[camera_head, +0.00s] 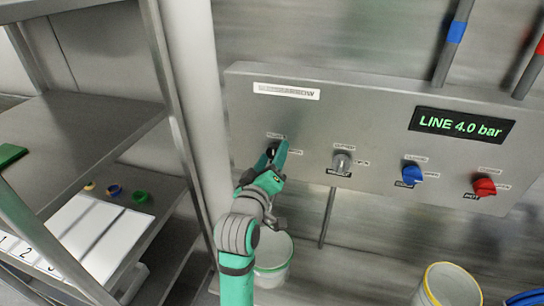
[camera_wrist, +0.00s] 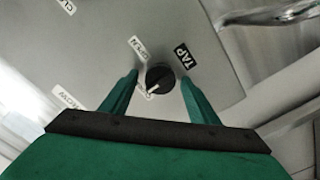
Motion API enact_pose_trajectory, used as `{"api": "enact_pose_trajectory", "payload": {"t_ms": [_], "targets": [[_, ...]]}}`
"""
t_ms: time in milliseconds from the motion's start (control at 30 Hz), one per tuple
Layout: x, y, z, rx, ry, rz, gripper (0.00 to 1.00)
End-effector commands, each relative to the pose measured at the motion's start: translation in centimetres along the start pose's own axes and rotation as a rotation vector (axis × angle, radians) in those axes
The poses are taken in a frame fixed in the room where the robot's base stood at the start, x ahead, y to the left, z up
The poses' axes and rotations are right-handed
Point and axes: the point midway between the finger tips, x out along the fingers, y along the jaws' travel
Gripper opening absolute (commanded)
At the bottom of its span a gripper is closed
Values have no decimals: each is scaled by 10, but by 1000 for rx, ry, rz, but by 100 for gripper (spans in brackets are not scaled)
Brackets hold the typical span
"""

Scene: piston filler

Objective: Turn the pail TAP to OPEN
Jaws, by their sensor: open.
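The TAP knob (camera_wrist: 160,77) is a round black dial on the grey panel, beside a black TAP label (camera_wrist: 185,55). A white OPEN label (camera_wrist: 138,48) lies at its upper left in the wrist view. The knob's white mark points to the lower left there, away from the OPEN label. My gripper (camera_wrist: 160,88) is open, with one green finger on each side of the knob; I cannot tell whether either touches it. In the head view my gripper (camera_head: 277,155) covers most of the knob. A white pail (camera_head: 273,268) with a green rim stands below, partly behind my arm.
On the panel (camera_head: 320,110), a grey knob (camera_head: 342,162), a blue knob (camera_head: 412,173) and a red knob (camera_head: 484,186) sit to the right. The display (camera_head: 461,125) reads LINE 4.0 bar. A steel shelf (camera_head: 85,130) stands left; a yellow-rimmed pail (camera_head: 447,288) stands lower right.

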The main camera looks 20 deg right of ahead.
Motion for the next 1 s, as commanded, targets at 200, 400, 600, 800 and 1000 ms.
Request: {"api": "enact_pose_trajectory", "payload": {"t_ms": [200,400,600,800,1000], "targets": [[0,0,0,0,0,0,34],[0,0,0,0,0,0,14],[0,0,0,26,0,0,14],[0,0,0,117,0,0,14],[-1,0,0,278,0,0,14]]}}
